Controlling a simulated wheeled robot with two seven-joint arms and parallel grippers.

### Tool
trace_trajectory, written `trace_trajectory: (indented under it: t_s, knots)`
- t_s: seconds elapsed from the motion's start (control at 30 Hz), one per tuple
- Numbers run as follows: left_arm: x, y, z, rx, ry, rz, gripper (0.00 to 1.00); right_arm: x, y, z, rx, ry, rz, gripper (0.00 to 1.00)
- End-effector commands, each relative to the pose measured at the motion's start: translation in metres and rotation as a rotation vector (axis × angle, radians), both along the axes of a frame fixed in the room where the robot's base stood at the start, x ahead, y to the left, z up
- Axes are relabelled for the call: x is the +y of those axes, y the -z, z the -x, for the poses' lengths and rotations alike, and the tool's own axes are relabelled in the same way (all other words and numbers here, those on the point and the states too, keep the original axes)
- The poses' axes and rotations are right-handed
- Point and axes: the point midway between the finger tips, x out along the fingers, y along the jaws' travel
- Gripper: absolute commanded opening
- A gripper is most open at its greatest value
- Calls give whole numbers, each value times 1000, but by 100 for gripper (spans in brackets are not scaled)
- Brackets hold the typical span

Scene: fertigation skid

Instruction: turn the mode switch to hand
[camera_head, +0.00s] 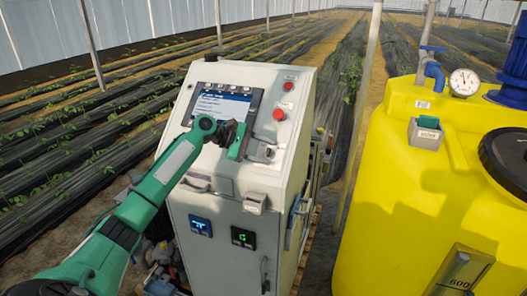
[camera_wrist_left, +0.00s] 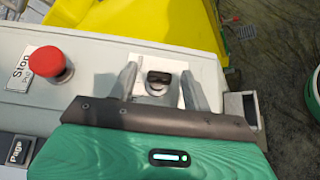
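The mode switch (camera_wrist_left: 158,78), a black knob on a pale square plate, shows in the left wrist view on the sloped panel. My left gripper (camera_wrist_left: 160,88) is open, with one grey finger on each side of the knob. Gaps show between the fingers and the knob, so I see no contact. In the head view my left gripper (camera_head: 262,151) is at the right part of the cabinet's sloped panel, below the red stop button. There the fingers largely hide the switch. My right gripper is in neither view.
The red stop button (camera_head: 279,114) is close above the gripper; it also shows in the left wrist view (camera_wrist_left: 46,62). A display screen (camera_head: 221,105) sits left of it. The grey cabinet (camera_head: 228,262) stands beside a yellow tank (camera_head: 390,190) on the right.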

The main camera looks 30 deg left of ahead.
Motion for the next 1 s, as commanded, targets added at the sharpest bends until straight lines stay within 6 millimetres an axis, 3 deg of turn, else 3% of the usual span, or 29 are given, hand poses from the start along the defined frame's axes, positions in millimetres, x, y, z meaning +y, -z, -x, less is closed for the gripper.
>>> trace_trajectory:
  t_s: [0.27,0.7,1.0]
  knots:
    - [7,-2,5,0,-1,0,49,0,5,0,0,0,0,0]
    - [75,-37,55,-1,-4,-3,49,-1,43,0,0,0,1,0]
    - [100,-53,74,0,0,0,49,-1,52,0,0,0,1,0]
